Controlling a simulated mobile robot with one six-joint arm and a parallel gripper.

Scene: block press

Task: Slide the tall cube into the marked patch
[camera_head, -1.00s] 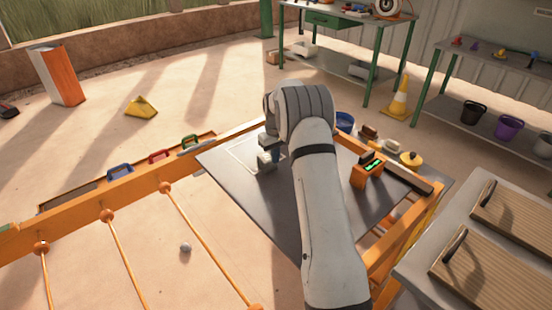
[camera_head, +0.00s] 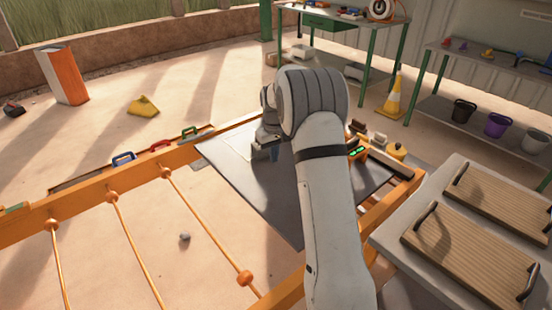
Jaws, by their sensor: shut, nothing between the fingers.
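The dark flat board (camera_head: 285,207) lies on the orange frame. The marked patch (camera_head: 236,149) is a paler outlined area near the board's far left corner. My gripper (camera_head: 266,151) is low over the board, just right of the patch, and it is shut and empty. My arm hides much of the board's right side. I cannot clearly tell the tall cube from the small grey shapes at my fingertips; it may be partly hidden there.
An orange device with a green display (camera_head: 357,152) stands right of my arm. Wooden panels with dark handles (camera_head: 462,243) lie on a grey bench at the right. Orange rails (camera_head: 135,188) run to the left.

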